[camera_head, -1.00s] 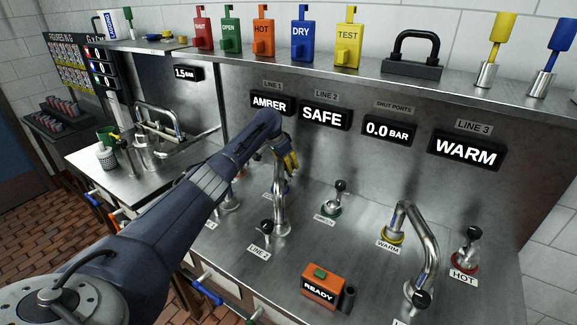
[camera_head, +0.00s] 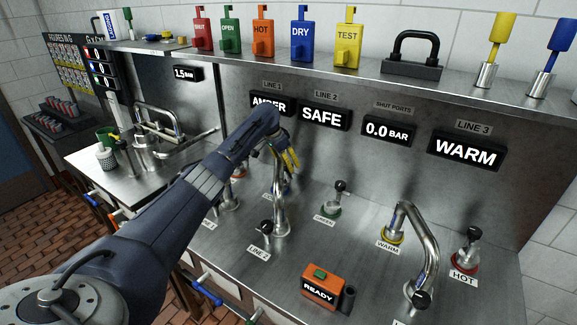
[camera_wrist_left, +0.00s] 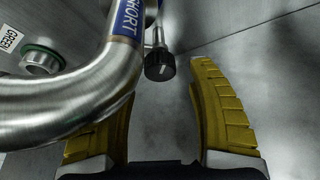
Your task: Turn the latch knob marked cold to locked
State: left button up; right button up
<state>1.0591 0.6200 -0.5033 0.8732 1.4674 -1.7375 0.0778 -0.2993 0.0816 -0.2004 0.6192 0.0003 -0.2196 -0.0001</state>
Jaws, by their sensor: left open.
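My left gripper (camera_head: 291,160) reaches behind the line 2 spout pipe (camera_head: 280,205), with its yellow fingers pointing down. In the left wrist view, the gripper (camera_wrist_left: 165,105) is open, with nothing between its fingers. A black ribbed knob (camera_wrist_left: 160,65) on a thin metal stem is ahead of the fingers, apart from them. No cold mark is readable on or near it, so I cannot confirm which latch knob it is. In the head view, the pipe and gripper hide much of that area. My right gripper is not in view.
A thick curved pipe (camera_wrist_left: 75,105) with a blue sleeve (camera_wrist_left: 128,18) crosses close by the left finger. An orange READY box (camera_head: 322,285) sits at the front.

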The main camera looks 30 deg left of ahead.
pick_arm(q)
jog(key=v, duration=1)
jog(key=w+f+n, duration=0.1)
jog(key=f, duration=0.2)
jog(key=w+d+f+n+y, duration=0.1)
jog(key=f+n, duration=0.1)
jog(key=f, duration=0.2)
jog(key=w+f+n+y, duration=0.1)
jog(key=w+f+n, duration=0.1)
jog(key=f, duration=0.2)
jog(key=shift+w+d, duration=0.15)
jog(key=shift+d, duration=0.25)
dwell(0.4)
